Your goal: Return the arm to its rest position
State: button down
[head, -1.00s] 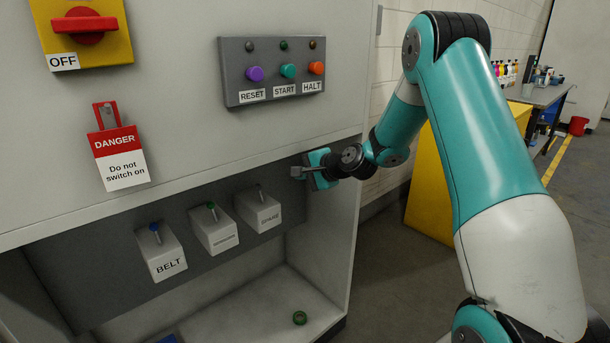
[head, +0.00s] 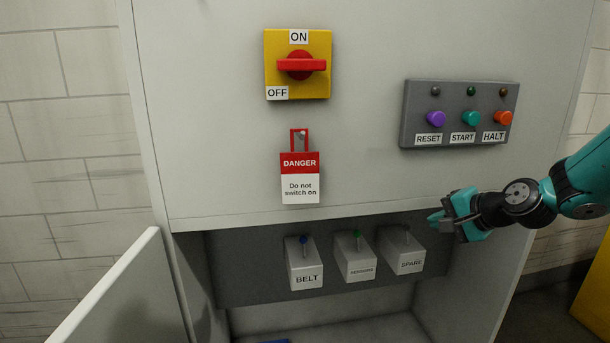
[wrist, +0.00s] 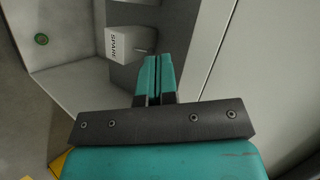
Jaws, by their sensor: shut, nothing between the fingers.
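My gripper (head: 440,216) is in front of the cabinet at the right in the head view, just right of the SPARE block (head: 402,251) and below the button panel. In the wrist view its two teal fingers (wrist: 158,78) lie close together with nothing between them. The SPARE block also shows in the wrist view (wrist: 128,42), beyond and left of the fingertips. My arm reaches in from the right edge of the head view.
The cabinet face carries a yellow switch (head: 298,82) with its red handle level, a DANGER tag (head: 300,180) and a button panel (head: 460,115). BELT (head: 304,265) and another block (head: 355,258) stand left of SPARE. An open door (head: 115,300) is at lower left.

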jog(key=s+a+r+n+g+p, duration=0.2)
jog(key=s+a+r+n+g, duration=0.3)
jog(key=s+a, duration=0.45)
jog(key=s+a+r+n+g+p, duration=0.1)
jog(key=s+n, duration=0.5)
jog(key=s, duration=0.6)
jog(key=s+a+r+n+g+h+p, duration=0.1)
jog(key=s+a+r+n, duration=0.4)
jog(key=s, duration=0.7)
jog(key=n+g+p, duration=0.1)
jog(key=g, duration=0.1)
jog(key=shift+s+a+n+g+h, duration=0.2)
jog(key=shift+n+g+h, duration=0.1)
jog(key=shift+n, duration=0.1)
